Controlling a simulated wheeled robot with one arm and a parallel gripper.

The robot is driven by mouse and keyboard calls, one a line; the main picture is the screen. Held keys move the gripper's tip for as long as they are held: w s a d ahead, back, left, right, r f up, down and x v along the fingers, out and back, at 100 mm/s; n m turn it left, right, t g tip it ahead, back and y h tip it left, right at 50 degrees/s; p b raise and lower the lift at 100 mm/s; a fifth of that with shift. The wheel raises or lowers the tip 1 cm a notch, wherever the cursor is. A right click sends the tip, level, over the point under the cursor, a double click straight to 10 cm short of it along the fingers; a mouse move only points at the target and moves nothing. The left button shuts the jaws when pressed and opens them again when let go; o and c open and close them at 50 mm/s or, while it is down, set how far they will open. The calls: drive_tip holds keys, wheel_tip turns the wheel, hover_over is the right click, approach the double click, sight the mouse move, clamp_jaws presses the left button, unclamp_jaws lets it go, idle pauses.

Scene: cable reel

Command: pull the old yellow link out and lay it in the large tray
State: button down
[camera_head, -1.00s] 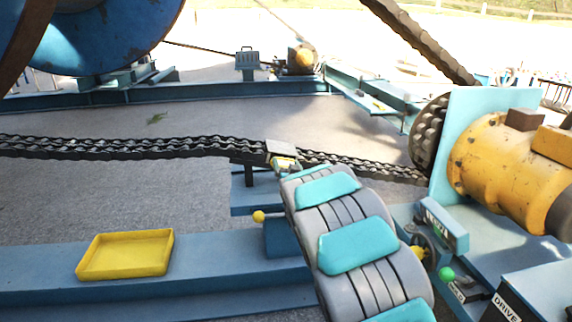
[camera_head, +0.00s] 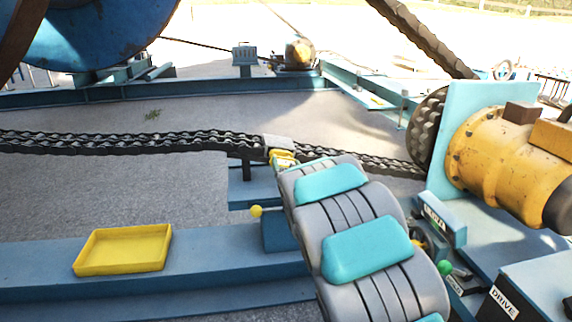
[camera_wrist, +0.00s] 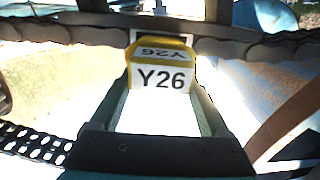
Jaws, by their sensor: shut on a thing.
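The yellow link (camera_wrist: 162,76), marked Y26 in black on white, is between the fingers of my gripper (camera_wrist: 163,88) in the wrist view. My gripper is shut on it. The link sits right at the dark chain (camera_wrist: 60,30); I cannot tell whether it is fully clear of it. In the head view the link (camera_head: 283,158) shows as a small yellow piece beside a grey block on the chain, just beyond my arm, which hides the gripper. A shallow yellow tray (camera_head: 123,249), empty, lies on the blue beam at the lower left.
The chain (camera_head: 110,144) runs across the middle to a sprocket beside a yellow motor (camera_head: 497,150). A yellow-knobbed lever (camera_head: 256,211) stands by my arm. A blue drive box (camera_head: 525,292) is at lower right. Space above the tray is clear.

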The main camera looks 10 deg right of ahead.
drive_tip(key=s+b, duration=0.1)
drive_tip(key=s, duration=0.7)
drive_tip(key=shift+s, duration=0.15)
idle(1.0)
idle(0.3)
